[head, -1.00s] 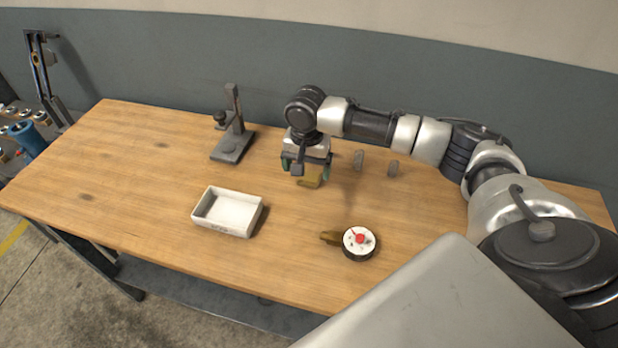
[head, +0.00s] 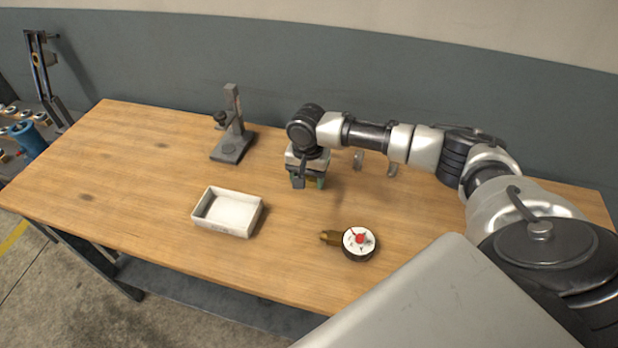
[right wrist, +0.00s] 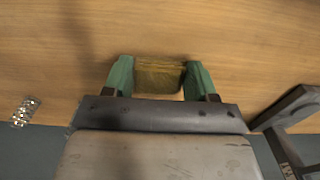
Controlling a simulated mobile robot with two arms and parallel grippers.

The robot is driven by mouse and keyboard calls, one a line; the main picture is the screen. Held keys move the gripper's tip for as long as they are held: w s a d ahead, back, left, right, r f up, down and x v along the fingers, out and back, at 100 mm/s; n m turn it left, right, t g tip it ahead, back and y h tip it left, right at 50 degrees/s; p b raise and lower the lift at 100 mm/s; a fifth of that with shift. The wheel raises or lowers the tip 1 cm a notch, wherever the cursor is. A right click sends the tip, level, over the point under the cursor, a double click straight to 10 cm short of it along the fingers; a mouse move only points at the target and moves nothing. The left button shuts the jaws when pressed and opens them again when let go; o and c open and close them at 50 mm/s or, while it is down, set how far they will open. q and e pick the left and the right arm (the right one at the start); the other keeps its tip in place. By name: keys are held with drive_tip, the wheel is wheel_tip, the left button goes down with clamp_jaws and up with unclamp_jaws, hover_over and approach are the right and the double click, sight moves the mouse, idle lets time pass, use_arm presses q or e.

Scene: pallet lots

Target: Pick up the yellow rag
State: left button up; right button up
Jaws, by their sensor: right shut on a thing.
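The yellow rag (right wrist: 160,76) shows in the right wrist view as a dull yellow block between the two green fingers. My right gripper (right wrist: 160,80) is shut on it, with a finger on each side. In the head view my right gripper (head: 307,183) is low over the back middle of the table, and the rag (head: 312,181) is mostly hidden by the fingers and wrist. I cannot tell whether the rag still touches the table. My left gripper is not in view.
A white tray (head: 250,231) and a round gauge (head: 358,254) with a brass stem stand nearer the front of the wooden table (head: 130,180). A dark measuring stand (head: 232,147) is at the back. Two small grey pieces (head: 358,159) are right of the gripper. The table's left is clear.

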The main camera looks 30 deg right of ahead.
sight(310, 179)
drive_tip(key=shift+r, duration=0.45)
drive_tip(key=r, duration=0.3)
drive_tip(key=shift+s+d+r, duration=0.1)
drive_tip(key=shift+d+r, duration=0.1)
drive_tip(key=shift+r, duration=0.05)
drive_tip(key=s+d+r, duration=0.6)
drive_tip(key=s+d, duration=0.2)
drive_tip(key=shift+r, duration=0.3)
